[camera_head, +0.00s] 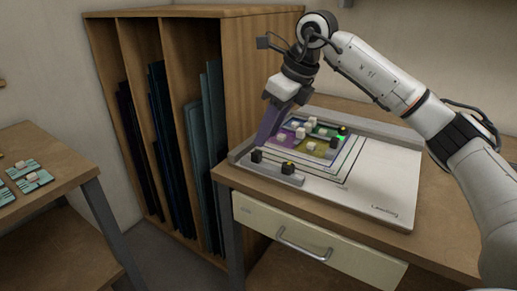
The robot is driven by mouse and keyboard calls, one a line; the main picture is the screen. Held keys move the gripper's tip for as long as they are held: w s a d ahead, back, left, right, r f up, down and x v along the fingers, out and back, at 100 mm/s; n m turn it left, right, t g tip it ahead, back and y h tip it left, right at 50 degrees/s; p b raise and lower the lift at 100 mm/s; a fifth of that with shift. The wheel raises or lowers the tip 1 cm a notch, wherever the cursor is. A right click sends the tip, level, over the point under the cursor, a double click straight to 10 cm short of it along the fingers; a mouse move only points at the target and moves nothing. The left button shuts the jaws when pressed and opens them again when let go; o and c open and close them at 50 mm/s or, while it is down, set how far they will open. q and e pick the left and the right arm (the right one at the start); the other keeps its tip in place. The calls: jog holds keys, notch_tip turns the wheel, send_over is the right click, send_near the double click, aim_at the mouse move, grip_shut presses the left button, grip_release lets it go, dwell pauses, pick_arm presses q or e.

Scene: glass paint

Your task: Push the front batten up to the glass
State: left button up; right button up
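On a light board (385,180) lies a small glass panel (312,148) with purple, yellow and green patches and several small pale blocks on it. A grey front batten (276,174) with dark knobs lies along the board's near left side. A strip of board shows between this batten and the coloured panel. My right gripper (274,112) points down at the panel's left end. A purple flat shape is at its tip, reaching down toward the board. I cannot tell whether that shape is held, and the fingertips are not clear. My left gripper is not in view.
A wooden rack (170,60) with upright dark glass sheets stands left of the bench. A side table (45,150) with glass pieces is at far left. The board's right part is clear.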

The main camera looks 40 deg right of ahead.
aim_at(258, 152)
jog(key=x, duration=0.6)
jog(key=shift+w+a+f, duration=0.15)
jog(key=shift+w+f, duration=0.05)
jog(key=shift+f, duration=0.1)
grip_shut()
